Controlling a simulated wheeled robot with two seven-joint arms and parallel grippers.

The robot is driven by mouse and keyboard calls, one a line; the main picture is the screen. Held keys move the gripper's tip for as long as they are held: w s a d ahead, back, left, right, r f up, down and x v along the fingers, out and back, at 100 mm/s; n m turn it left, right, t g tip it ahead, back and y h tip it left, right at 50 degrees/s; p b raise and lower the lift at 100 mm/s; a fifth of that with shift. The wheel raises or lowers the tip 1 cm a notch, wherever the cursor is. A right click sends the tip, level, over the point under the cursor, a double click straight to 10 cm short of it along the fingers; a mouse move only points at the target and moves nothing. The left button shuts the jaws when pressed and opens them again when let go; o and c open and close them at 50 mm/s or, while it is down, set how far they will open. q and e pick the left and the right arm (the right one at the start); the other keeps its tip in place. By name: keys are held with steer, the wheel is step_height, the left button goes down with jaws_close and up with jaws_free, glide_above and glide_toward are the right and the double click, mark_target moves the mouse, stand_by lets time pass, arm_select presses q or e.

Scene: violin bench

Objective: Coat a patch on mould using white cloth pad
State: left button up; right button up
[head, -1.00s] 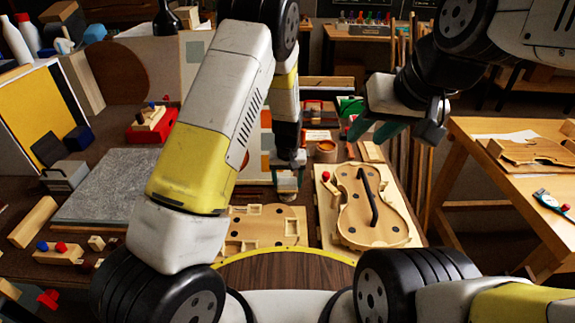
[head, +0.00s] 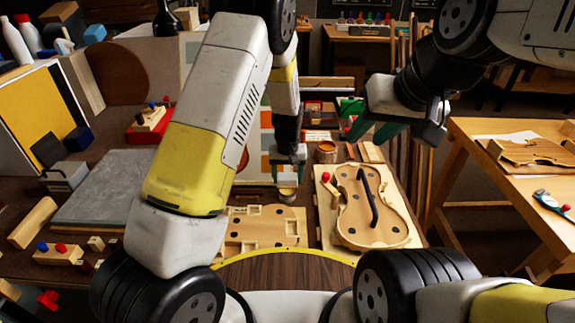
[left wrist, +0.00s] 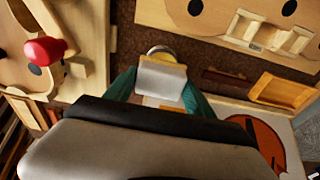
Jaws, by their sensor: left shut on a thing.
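My left gripper (head: 288,172) is shut on the white cloth pad (head: 287,192), which points down with a yellowish band at its lower end. In the left wrist view the pad (left wrist: 160,75) shows pale between the green fingertips. The mould (head: 262,232), a flat light wooden board with notches and dark round holes, lies on the bench nearer to me than the pad. The pad is at the mould's far edge; I cannot tell whether they touch. The mould also shows in the left wrist view (left wrist: 225,20). My right gripper (head: 378,130) is open and empty, raised above the bench's right side.
A violin body (head: 365,205) lies on a pale board right of the mould, with a dark bar and red knob. An orange-brown pot (head: 325,152) stands behind it. A grey slab (head: 105,188) lies left. A second table (head: 480,150) stands at right.

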mark_target(287, 175)
arm_select(q)
steer(key=shift+r, duration=2.3)
